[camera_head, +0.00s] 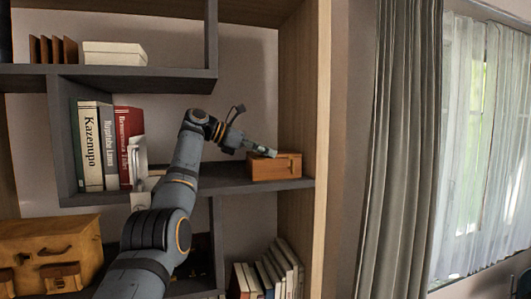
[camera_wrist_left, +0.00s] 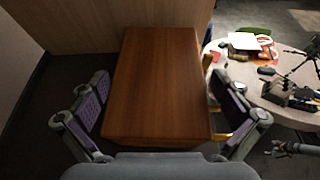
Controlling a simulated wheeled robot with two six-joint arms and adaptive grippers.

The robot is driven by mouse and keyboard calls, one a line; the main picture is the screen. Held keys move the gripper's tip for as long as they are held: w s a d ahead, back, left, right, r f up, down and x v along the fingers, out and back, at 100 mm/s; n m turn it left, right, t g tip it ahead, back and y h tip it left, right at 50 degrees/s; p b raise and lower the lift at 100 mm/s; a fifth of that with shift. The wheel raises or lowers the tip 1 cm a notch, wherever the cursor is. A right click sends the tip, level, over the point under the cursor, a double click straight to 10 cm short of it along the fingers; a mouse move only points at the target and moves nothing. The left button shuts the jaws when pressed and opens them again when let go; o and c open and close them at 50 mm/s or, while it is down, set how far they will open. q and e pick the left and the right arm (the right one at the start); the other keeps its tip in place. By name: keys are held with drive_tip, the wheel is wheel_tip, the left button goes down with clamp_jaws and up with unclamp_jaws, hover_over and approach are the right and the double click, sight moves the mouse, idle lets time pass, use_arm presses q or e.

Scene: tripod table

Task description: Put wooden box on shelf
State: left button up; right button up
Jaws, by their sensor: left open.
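The wooden box (camera_head: 275,167) is orange-brown and sits on the dark middle shelf (camera_head: 235,185), at its right end near the wooden side panel. In the left wrist view the box (camera_wrist_left: 155,85) fills the middle, seen from above. My left gripper (camera_head: 262,150) is at the box's top left in the head view. In the left wrist view my left gripper (camera_wrist_left: 158,90) is open, with one finger on each side of the box. A gap shows on the left side; contact on the right side is unclear. A small grey arm end, likely my right gripper (camera_wrist_left: 284,149), shows at the right edge.
Books (camera_head: 110,145) stand left on the same shelf, behind my arm. More books (camera_head: 270,275) stand below. A yellow-brown case (camera_head: 50,255) is at lower left. A round table (camera_wrist_left: 245,85) with assorted items and a tripod is away from the shelf. A curtain (camera_head: 400,150) hangs at right.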

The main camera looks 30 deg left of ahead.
use_arm(q)
drive_tip(key=shift+s+a+r, duration=0.15)
drive_tip(key=shift+s+a, duration=0.1)
drive_tip(key=v, duration=0.6)
drive_tip(key=shift+s+a+b, duration=0.2)
drive_tip(key=shift+b, duration=0.15)
drive_tip(key=shift+s+r, duration=0.1)
